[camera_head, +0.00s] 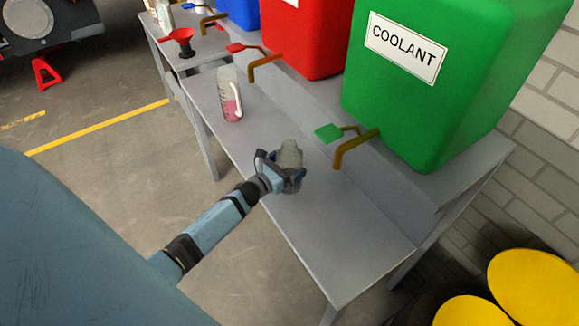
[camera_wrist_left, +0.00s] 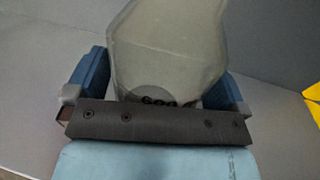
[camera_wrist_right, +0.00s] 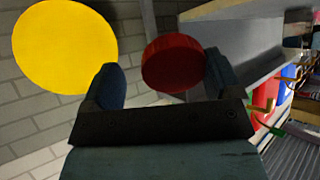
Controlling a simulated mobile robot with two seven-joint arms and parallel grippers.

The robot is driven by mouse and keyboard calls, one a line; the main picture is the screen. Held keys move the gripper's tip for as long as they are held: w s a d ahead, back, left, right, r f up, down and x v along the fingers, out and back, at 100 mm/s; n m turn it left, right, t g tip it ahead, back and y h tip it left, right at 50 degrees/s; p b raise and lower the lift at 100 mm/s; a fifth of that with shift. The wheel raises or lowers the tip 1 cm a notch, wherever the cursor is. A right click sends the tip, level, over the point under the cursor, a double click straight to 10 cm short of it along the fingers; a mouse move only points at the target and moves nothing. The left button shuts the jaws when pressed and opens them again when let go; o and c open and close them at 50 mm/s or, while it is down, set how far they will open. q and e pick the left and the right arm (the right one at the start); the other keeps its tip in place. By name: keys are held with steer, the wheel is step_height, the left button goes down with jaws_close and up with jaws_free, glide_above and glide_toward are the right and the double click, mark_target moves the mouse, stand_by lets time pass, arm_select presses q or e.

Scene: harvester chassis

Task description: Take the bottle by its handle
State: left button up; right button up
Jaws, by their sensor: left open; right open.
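A second bottle (camera_head: 229,95) with pink liquid and a white handle stands farther back on the bench. My right gripper (camera_wrist_right: 165,80) is open and shows only in the right wrist view.
The coolant tap (camera_head: 355,145) hangs close behind the gripped area. Yellow drums (camera_head: 533,285) stand at lower right. The bench's near end is clear.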

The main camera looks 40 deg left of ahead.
arm_select(q)
steer(key=c, duration=0.9)
